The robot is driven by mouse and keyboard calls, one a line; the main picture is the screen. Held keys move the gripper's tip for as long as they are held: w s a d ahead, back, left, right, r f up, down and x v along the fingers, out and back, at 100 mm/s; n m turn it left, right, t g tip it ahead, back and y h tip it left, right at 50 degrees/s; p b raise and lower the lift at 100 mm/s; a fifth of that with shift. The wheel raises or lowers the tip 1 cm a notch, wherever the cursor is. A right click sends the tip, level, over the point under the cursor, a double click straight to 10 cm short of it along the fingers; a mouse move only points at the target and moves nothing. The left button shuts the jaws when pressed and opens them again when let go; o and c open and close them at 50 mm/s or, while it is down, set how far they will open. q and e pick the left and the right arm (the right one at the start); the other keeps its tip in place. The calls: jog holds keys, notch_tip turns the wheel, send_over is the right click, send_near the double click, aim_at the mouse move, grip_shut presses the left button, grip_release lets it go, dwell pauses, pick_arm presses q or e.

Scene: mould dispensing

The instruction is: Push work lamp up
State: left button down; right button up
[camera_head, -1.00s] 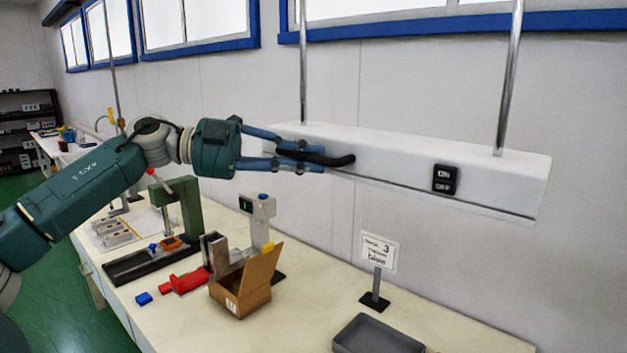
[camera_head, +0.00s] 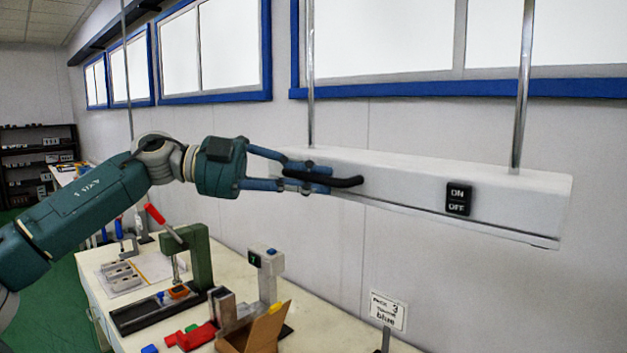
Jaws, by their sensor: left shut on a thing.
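The work lamp (camera_head: 420,190) is a long white box hung level on two metal rods above the bench, with a black ON/OFF switch (camera_head: 458,199) on its front face. A black handle (camera_head: 345,182) sticks out near its left end. My left gripper (camera_head: 322,180) comes in from the left and is shut on the handle, its blue fingers above and below it. The fingers hide part of the handle and of the lamp's left end. My right gripper is out of view.
Below stands a pale workbench (camera_head: 330,322) with a green press (camera_head: 197,255), a grey device with a small display (camera_head: 266,268), an open cardboard box (camera_head: 265,335) and red and blue parts. A sign (camera_head: 388,311) stands at the right. Blue-framed windows line the wall behind.

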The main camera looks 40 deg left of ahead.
pick_arm(q)
jog(key=shift+a+r, duration=0.1)
jog(key=shift+r, duration=0.45)
jog(key=c, duration=1.8)
grip_release()
jog(key=shift+c, duration=0.2)
jog(key=shift+w+a+f, duration=0.1)
jog(key=shift+w+a, duration=0.05)
jog(key=v, duration=1.1)
jog(key=shift+s+a+f, duration=0.3)
jog(key=shift+a, duration=0.05)
jog(key=shift+s, duration=0.1)
